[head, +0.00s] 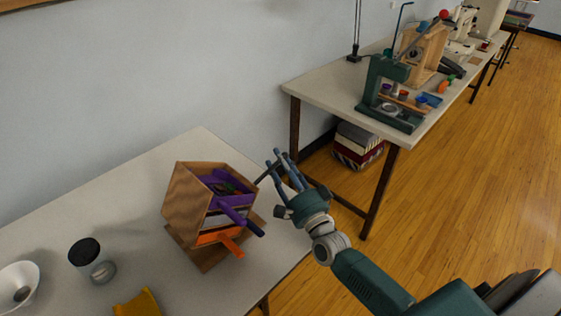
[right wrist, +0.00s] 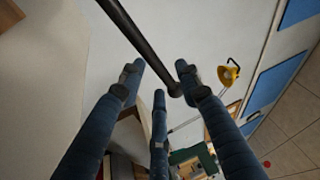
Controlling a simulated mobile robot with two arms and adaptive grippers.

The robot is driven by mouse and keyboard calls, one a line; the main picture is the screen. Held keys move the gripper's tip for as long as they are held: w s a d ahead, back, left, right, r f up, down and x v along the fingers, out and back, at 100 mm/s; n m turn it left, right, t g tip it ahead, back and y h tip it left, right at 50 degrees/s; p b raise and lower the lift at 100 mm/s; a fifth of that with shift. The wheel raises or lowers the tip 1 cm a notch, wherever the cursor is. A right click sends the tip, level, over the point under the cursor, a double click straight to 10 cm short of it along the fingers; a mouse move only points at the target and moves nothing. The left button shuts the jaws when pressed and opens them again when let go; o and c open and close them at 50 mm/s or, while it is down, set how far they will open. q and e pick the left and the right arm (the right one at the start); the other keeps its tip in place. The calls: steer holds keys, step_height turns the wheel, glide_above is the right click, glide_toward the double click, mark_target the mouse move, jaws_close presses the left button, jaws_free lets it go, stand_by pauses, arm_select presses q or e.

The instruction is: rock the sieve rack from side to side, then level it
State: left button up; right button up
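The sieve rack (head: 186,196) is a wooden housing on a wooden base, standing on the near table. Purple, pale and orange sieves sit in its open front, and their purple (head: 232,210), dark blue (head: 254,228) and orange (head: 231,246) handles stick out. A dark rod (head: 267,172) reaches from the rack's upper right side towards my right gripper (head: 282,163). In the right wrist view the rod (right wrist: 139,37) ends between my blue fingers (right wrist: 158,85), which are spread apart; I cannot tell whether they touch it. My left gripper is not in view.
A dark-lidded jar (head: 93,260), a white bowl (head: 18,284) and a yellow piece (head: 138,303) stand on the near table (head: 130,185) left of and before the rack. Another table (head: 330,82) with a green press (head: 378,90) stands beyond. Open floor lies right.

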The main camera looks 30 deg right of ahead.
steer(key=shift+r, duration=0.1)
steer(key=v, duration=1.2)
stand_by(0.5)
